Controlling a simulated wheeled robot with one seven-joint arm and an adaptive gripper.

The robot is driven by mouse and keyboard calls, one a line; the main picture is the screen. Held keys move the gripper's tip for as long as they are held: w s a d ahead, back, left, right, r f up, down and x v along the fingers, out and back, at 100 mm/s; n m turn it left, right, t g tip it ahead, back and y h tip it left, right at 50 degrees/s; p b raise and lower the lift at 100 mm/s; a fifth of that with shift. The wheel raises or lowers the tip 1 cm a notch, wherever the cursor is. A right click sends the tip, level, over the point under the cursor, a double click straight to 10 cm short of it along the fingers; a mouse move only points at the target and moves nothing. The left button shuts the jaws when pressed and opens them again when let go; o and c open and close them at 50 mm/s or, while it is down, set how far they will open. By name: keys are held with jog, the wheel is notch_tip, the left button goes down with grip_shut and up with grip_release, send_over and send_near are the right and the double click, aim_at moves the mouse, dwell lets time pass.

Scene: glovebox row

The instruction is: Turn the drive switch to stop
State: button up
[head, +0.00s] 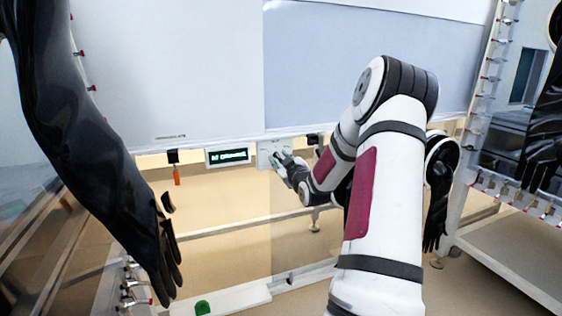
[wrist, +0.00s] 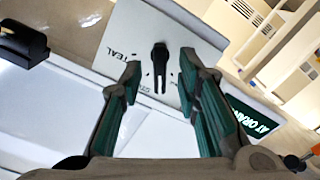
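The drive switch (wrist: 160,67) is a black rotary knob on a white plate in the wrist view, with printed lettering around it, partly hidden. Its pointer end lies toward my gripper. My gripper (wrist: 160,75) is open, with one green-padded finger on either side of the knob and a gap to each. In the head view my gripper (head: 281,161) is at the white switch plate (head: 268,148) under the large panel, and it hides the knob.
A small display with green text (head: 228,155) sits left of the plate. An orange tag (head: 177,176) hangs farther left. A black glove (head: 90,150) hangs at the left, and other gloves hang at the right. A black bracket (wrist: 25,45) is near the plate in the wrist view.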

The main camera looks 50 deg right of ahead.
jog(key=v, duration=1.2)
dwell(0.4)
